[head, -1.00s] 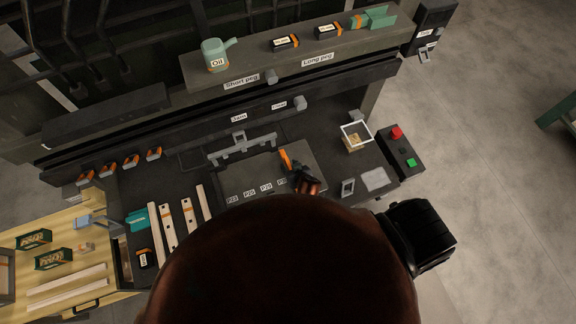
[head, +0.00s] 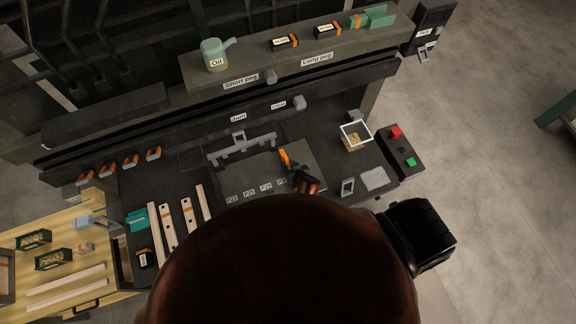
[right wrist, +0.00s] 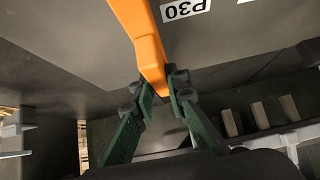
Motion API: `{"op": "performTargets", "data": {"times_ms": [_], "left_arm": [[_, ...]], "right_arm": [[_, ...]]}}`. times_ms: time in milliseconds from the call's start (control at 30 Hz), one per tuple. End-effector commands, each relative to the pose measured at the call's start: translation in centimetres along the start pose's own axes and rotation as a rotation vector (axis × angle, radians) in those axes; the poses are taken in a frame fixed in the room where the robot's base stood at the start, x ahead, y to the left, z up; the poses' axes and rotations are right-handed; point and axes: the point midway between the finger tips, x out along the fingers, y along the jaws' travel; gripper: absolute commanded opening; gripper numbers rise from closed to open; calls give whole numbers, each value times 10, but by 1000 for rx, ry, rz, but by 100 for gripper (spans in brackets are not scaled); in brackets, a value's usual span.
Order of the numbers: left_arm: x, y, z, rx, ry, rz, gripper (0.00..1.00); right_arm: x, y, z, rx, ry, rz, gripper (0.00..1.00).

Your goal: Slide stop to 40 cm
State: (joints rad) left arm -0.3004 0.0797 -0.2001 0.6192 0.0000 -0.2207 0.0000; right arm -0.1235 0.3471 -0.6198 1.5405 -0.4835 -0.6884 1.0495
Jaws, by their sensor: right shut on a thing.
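An orange handle-like piece (head: 285,160) stands over the grey plate (head: 258,180) in the middle of the bench. I cannot tell for sure that it is the stop. My right gripper (head: 298,174) is at its near end, partly hidden by my own dark arm. In the right wrist view the green fingertips (right wrist: 161,88) are shut on the lower end of the orange piece (right wrist: 140,35). A P30 label (right wrist: 185,10) shows beside it. The plate carries a row of labels along its near edge. No 40 cm mark is readable. My left gripper is not in view.
A grey bracket (head: 240,148) stands behind the plate. A wire frame with a small block (head: 353,142) and a button box (head: 401,148) are to the right. Pale strips (head: 188,216) lie left. The shelf behind holds an oil can (head: 214,54) and small boxes.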

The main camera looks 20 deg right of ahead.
Motion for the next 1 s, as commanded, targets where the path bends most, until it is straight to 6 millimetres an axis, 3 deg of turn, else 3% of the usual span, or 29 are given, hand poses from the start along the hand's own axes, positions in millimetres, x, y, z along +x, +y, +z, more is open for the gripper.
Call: {"op": "performTargets", "data": {"times_ms": [267, 633, 800, 1000], "left_arm": [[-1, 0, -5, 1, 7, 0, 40], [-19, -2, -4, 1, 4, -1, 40], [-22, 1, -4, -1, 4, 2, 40], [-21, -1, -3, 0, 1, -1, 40]], "right_arm": [[0, 4, 0, 1, -1, 0, 0], [-2, 90, -1, 0, -2, 9, 0], [0, 105, 0, 1, -1, 3, 0], [0, 108, 0, 0, 0, 5, 0]]}}
